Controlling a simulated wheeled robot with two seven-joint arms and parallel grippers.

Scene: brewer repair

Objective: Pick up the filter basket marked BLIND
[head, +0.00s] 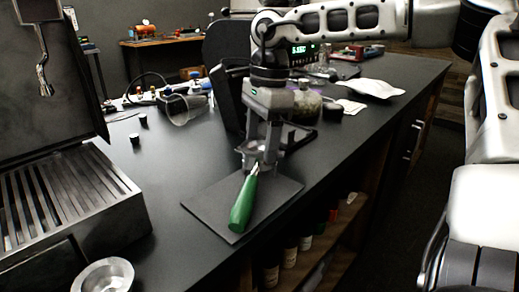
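A portafilter with a green handle (244,205) lies on a dark mat (205,203), its handle pointing to the front. My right gripper (261,152) points down over the portafilter's metal head. Its fingers stand somewhat apart and hide part of the head. I cannot tell whether they are closed on anything there. A round metal cup or basket (103,276) sits at the bottom left, cut by the frame edge. I see no BLIND marking that I can read. My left gripper is out of view.
A coffee machine with a slatted drip tray (75,200) stands at the left. Small black pieces (143,120) lie behind it. The counter left of the mat is clear.

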